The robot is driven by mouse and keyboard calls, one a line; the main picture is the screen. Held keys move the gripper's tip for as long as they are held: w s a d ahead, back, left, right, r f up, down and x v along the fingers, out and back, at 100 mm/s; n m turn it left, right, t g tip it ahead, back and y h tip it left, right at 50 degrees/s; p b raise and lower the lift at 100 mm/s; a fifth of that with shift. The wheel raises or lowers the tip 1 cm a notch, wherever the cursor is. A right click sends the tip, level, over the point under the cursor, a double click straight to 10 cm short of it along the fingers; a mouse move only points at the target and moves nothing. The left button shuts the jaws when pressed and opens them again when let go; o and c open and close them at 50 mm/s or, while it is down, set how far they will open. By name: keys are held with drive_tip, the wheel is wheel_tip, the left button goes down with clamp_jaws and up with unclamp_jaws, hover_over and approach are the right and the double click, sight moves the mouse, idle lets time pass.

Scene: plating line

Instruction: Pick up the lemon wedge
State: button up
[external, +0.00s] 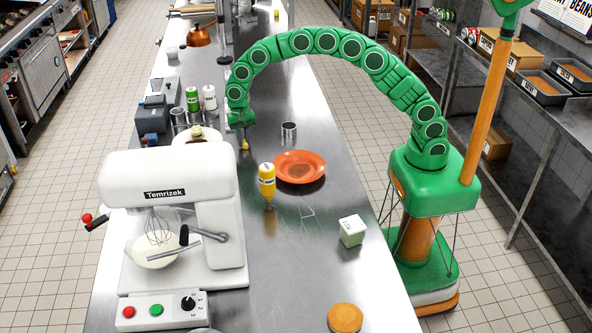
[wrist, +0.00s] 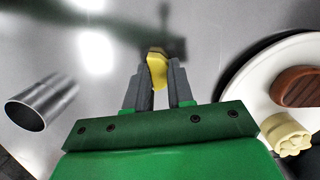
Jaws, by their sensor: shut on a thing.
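The yellow lemon wedge (wrist: 157,66) is between the two grey fingers of my gripper (wrist: 160,82) in the wrist view, with its far end sticking out past the fingertips. My gripper is shut on it. In the external view my gripper (external: 243,140) hangs over the steel counter, and the lemon wedge (external: 245,146) shows as a small yellow spot at its tip. The metal below looks clear; I cannot tell whether the wedge touches the counter.
A white plate (wrist: 250,112) with a brown item (wrist: 297,86) and a pale yellow piece (wrist: 287,135) is close beside my gripper. A metal cup (wrist: 42,103) stands on the other side. An orange plate (external: 299,166), yellow bottle (external: 267,180) and mixer (external: 170,180) stand nearer the camera.

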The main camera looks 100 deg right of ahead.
sight(244, 142)
drive_tip(key=shift+r, duration=1.55)
drive_tip(key=shift+s+a+r, duration=0.1)
drive_tip(key=shift+s+r, duration=0.65)
drive_tip(key=s+a+r, duration=0.2)
drive_tip(key=s+r, duration=0.6)
drive_tip(key=s, duration=0.4)
drive_tip(key=shift+s+a+r, duration=0.15)
drive_tip(key=shift+r, duration=0.05)
